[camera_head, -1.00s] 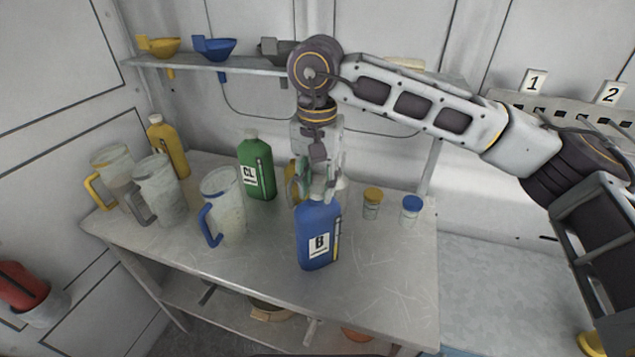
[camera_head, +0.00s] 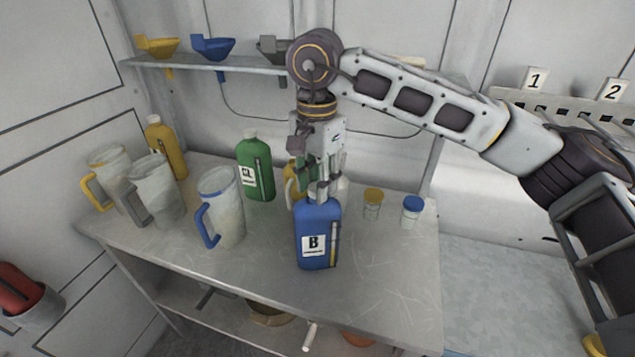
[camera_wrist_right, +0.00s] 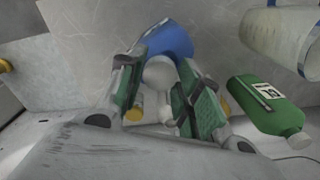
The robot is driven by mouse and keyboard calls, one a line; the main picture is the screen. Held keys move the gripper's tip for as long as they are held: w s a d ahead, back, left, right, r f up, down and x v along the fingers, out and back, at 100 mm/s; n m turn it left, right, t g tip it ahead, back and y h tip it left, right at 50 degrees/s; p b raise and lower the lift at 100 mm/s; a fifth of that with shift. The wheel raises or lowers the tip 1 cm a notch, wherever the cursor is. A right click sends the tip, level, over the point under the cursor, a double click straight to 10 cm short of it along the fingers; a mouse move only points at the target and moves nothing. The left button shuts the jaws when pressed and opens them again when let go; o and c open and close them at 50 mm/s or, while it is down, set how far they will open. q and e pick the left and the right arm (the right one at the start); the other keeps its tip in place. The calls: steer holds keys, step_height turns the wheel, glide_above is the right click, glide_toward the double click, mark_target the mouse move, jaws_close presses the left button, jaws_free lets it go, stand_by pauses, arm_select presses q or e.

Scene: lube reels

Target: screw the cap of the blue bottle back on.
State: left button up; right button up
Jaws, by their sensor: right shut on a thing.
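The blue bottle (camera_head: 318,240), labelled B, stands upright near the front of the metal table. My right gripper (camera_head: 322,188) points down over its top, with the fingers at the bottle's neck. In the right wrist view the white cap (camera_wrist_right: 160,72) sits between the green-padded fingers, over the blue bottle's body (camera_wrist_right: 168,38). The gripper is shut on the cap. The fingers mostly hide the cap in the head view, and I cannot tell how far it is threaded. My left gripper is out of view.
A green bottle (camera_head: 256,170) and a clear jug with a blue handle (camera_head: 222,205) stand left of the blue bottle. Two small jars, yellow-capped (camera_head: 373,203) and blue-capped (camera_head: 411,212), stand right. A yellow bottle is partly hidden behind the gripper. The table's front right (camera_head: 395,270) is clear.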

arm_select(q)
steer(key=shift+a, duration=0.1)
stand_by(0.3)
arm_select(e)
steer(key=shift+m+b, duration=0.4)
steer(key=shift+m, duration=0.9)
steer(key=shift+m+b, duration=0.3)
steer(key=shift+m, duration=1)
steer(key=shift+m+b, duration=0.4)
steer(key=shift+m, duration=0.7)
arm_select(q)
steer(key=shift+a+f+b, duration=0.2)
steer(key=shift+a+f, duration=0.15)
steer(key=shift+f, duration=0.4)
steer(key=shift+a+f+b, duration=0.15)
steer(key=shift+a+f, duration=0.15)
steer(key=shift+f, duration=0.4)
arm_select(e)
steer(key=shift+m, duration=1.5)
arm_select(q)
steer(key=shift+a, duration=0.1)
arm_select(e)
steer(key=shift+f, duration=0.1)
